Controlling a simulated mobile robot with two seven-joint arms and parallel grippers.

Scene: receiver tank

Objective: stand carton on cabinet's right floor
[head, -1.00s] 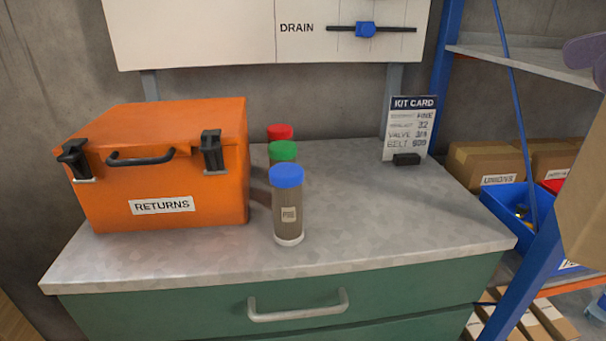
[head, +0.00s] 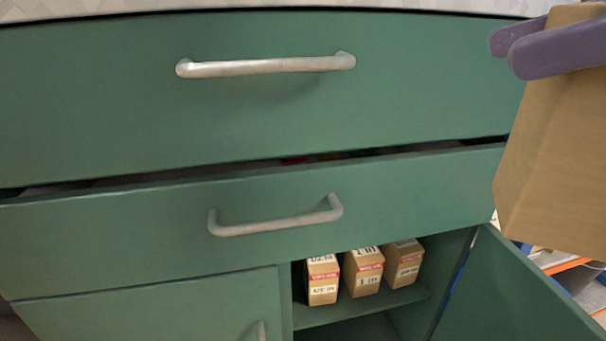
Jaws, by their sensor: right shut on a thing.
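The brown carton (head: 560,150) hangs at the right edge of the head view, partly cut off by the frame. My right gripper (head: 507,50) has purple fingers shut on its upper part. The carton is in front of the green cabinet (head: 90,110), near its right side. The cabinet's lower right compartment stands open, below and to the left of the carton. A shelf (head: 345,311) crosses this compartment. Only a dark strip of space shows under the shelf, and the compartment floor is out of view. My left gripper is not in view.
Three small labelled boxes (head: 363,272) stand on the shelf. The right door (head: 520,295) is swung open, below the carton. The lower drawer (head: 120,235) is slightly pulled out above the compartment. The left door (head: 160,312) is shut.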

